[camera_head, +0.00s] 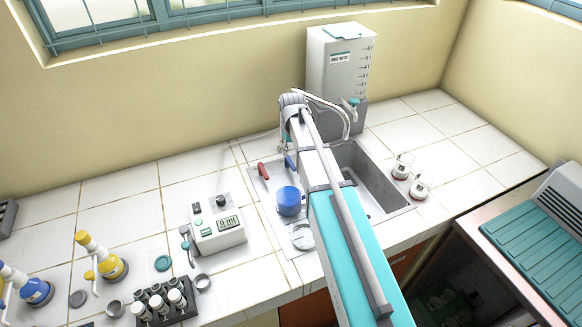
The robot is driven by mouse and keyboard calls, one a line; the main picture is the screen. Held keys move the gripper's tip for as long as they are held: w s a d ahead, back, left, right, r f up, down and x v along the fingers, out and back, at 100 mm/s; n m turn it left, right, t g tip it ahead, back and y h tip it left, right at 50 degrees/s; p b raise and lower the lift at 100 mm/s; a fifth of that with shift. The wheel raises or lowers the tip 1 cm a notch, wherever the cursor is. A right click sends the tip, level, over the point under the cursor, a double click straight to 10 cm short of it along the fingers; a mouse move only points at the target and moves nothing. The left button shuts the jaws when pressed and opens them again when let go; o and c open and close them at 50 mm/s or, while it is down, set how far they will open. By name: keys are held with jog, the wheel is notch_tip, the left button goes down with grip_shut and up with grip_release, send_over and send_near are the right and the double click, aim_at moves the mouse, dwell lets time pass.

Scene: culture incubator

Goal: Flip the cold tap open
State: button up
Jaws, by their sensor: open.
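The cold tap's blue lever (291,161) shows behind the left rim of the sink, partly hidden by my arm. The red lever of the hot tap (263,171) lies to its left. The sink (378,180) is partly covered by my arm, and a curved pale spout (345,112) shows just right of my wrist. My gripper (286,148) hangs down from the end of my arm, just above or beside the blue lever. It is open; its fingers are small and partly hidden. I cannot tell whether it touches the lever.
A white water tank (338,60) stands behind the sink. Two small glass vessels (402,165) are at its right. A blue round object (288,201), a meter (216,226), a vial rack (165,306) and dispenser bottles (105,262) occupy the left counter.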

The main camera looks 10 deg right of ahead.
aim_at(292, 164)
jog(key=shift+f+b, duration=2.6)
jog(key=shift+f, duration=0.3)
jog(key=shift+c, duration=0.2)
grip_shut()
